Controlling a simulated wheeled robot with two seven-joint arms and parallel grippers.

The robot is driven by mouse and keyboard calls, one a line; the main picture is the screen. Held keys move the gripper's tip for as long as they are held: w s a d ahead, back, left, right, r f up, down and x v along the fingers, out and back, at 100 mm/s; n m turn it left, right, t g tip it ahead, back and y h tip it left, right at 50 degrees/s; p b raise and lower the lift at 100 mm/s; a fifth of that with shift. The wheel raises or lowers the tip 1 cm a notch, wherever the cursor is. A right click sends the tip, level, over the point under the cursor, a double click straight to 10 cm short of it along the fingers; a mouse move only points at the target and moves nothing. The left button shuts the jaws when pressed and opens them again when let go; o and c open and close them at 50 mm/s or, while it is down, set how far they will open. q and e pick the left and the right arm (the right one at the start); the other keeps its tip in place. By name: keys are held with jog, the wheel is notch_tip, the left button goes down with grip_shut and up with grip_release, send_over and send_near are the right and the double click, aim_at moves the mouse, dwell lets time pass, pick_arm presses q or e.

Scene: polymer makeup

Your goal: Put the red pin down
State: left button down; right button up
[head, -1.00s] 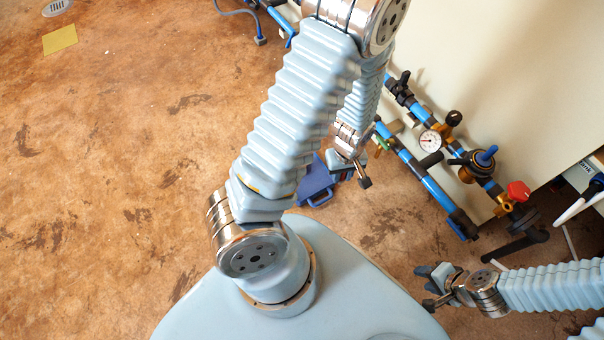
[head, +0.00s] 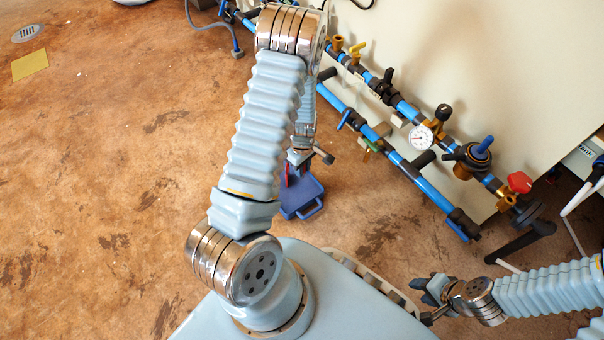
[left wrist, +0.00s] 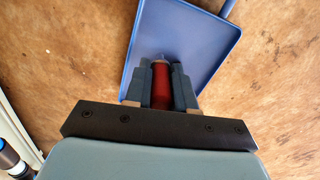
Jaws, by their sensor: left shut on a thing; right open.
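The red pin (left wrist: 161,90) is between the two dark fingers of my left gripper (left wrist: 160,78) in the left wrist view, and the gripper is shut on it. In the head view my left gripper (head: 300,163) is partly hidden by my arm, and only a sliver of red shows there. The pin is over a blue tray (left wrist: 212,30) with a raised rim. The tray also shows in the head view (head: 304,200), on the floor under the gripper. I cannot tell whether the pin touches it. My right gripper (head: 424,300) is open and empty at the lower right.
Blue pipes (head: 420,178) with valves and a gauge (head: 420,137) run along the pale wall (head: 470,60) at the right. A yellow sheet (head: 30,65) and a drain (head: 27,33) are on the brown floor at the far left. The floor left of the tray is clear.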

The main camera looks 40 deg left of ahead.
pick_arm(q)
jog(key=shift+w+a+f, duration=0.25)
jog(key=shift+w+f, duration=0.1)
jog(key=shift+f, duration=0.15)
notch_tip(320, 180, down, 4)
jog(key=shift+w+a+r+b, duration=0.15)
jog(key=shift+r+b, duration=0.1)
jog(key=shift+b, duration=0.4)
jog(key=shift+f, duration=0.15)
jog(key=c, duration=0.9)
grip_release()
jog(key=shift+c, duration=0.2)
